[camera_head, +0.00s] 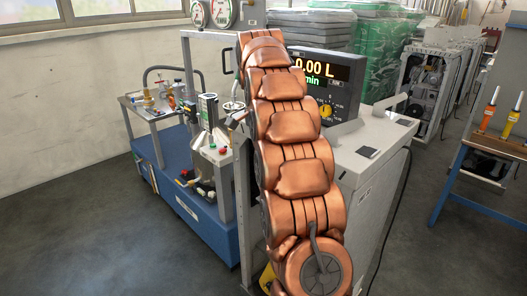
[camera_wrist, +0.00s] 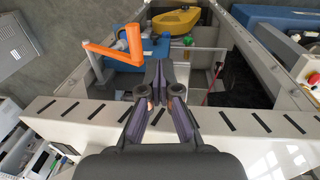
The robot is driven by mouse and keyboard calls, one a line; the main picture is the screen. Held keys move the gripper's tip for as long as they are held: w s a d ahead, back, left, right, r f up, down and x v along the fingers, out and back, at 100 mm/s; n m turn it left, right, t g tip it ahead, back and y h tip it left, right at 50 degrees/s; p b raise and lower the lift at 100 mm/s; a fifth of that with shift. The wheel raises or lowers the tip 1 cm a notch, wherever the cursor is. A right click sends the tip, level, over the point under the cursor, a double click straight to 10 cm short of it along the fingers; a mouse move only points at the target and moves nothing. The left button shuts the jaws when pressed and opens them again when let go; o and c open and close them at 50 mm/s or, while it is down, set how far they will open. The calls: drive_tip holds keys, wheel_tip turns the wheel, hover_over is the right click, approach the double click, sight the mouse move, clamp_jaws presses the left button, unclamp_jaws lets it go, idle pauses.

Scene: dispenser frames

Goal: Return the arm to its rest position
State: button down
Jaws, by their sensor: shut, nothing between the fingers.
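My arm (camera_head: 295,150), copper-coloured and segmented, stretches up and away across the middle of the head view, in front of a dispenser frame. Its far end is hidden there, so my gripper does not show in that view. In the wrist view my gripper (camera_wrist: 161,90) is shut and empty, its dark fingers together. It is over a pale slotted beam (camera_wrist: 225,118) of a machine frame. An orange crank-like bar (camera_wrist: 112,54) is just left of the fingertips. I cannot tell the exact gap between the fingers and the frame.
A grey cabinet (camera_head: 365,165) with a digital display (camera_head: 322,72) stands right of my arm. A blue-based cart (camera_head: 205,225) with fittings is at left. Floor (camera_head: 75,225) is clear at front left.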

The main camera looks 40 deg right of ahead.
idle(0.7)
drive_tip(key=s+a+f+n, duration=0.1)
drive_tip(key=s+a+n, duration=0.7)
drive_tip(key=s+a, duration=0.7)
drive_tip(key=s+a+f+n, duration=0.4)
drive_tip(key=s+a+f, duration=0.1)
drive_tip(key=s, duration=0.5)
drive_tip(key=s+a+f+n, duration=0.4)
drive_tip(key=s+f, duration=0.1)
drive_tip(key=s, duration=0.4)
drive_tip(key=shift+s+a+f, duration=0.2)
drive_tip(key=shift+s+a, duration=0.2)
